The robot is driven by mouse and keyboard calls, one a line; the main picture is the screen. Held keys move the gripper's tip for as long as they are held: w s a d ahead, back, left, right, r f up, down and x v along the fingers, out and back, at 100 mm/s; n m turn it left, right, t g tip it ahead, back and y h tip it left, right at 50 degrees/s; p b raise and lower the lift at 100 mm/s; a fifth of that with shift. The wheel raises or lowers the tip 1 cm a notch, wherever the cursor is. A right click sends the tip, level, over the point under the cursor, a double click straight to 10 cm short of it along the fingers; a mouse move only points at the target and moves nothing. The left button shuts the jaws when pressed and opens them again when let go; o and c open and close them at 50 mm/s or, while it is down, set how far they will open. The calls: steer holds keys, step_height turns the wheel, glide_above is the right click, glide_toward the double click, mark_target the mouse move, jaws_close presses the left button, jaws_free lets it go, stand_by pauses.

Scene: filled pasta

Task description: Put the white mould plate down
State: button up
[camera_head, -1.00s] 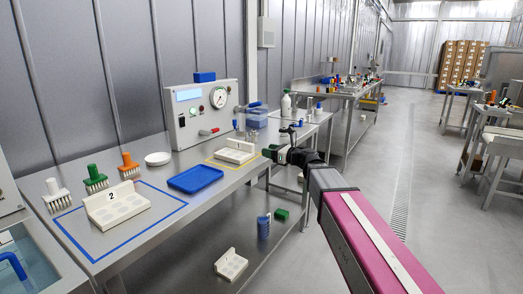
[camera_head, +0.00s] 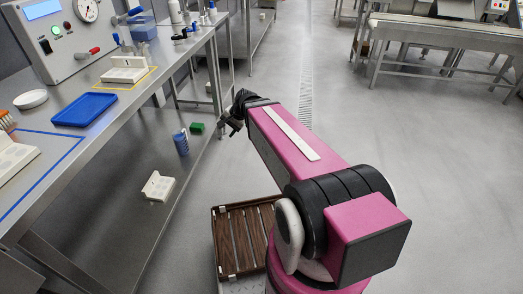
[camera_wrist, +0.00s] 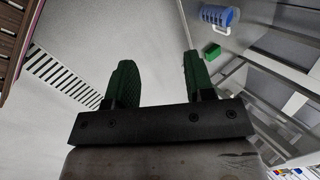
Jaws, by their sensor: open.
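A white mould plate (camera_head: 125,74) with an upright back lies on the steel table inside the yellow outline. Another white plate (camera_head: 15,160), cut off by the left picture edge, lies within the blue outline. A third (camera_head: 158,186) sits on the lower shelf. My gripper (camera_head: 232,118) is beyond the table's front edge, over the aisle side, apart from all the plates. In the wrist view its two green fingers (camera_wrist: 160,78) stand wide apart with nothing between them.
A blue tray (camera_head: 85,109) and a white dish (camera_head: 31,99) are on the table, before the gauge box (camera_head: 60,45). A blue jug (camera_head: 181,144) and a green block (camera_head: 197,128) are on the lower shelf. A brown slatted crate (camera_head: 236,240) is beside my arm. The aisle floor is clear.

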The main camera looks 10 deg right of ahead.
steer(key=s+d+f+n+g+h, duration=0.1)
steer(key=s+d+f+n+h, duration=0.2)
steer(key=d, duration=0.3)
steer(key=s+d+f+n+g+h, duration=0.1)
steer(key=s+d+f+n+h, duration=0.1)
steer(key=s+d, duration=0.4)
steer(key=shift+d+f+n+h, duration=0.4)
steer(key=shift+f+n, duration=0.5)
steer(key=shift+n, duration=0.1)
steer(key=shift+o, duration=0.4)
stand_by(1.6)
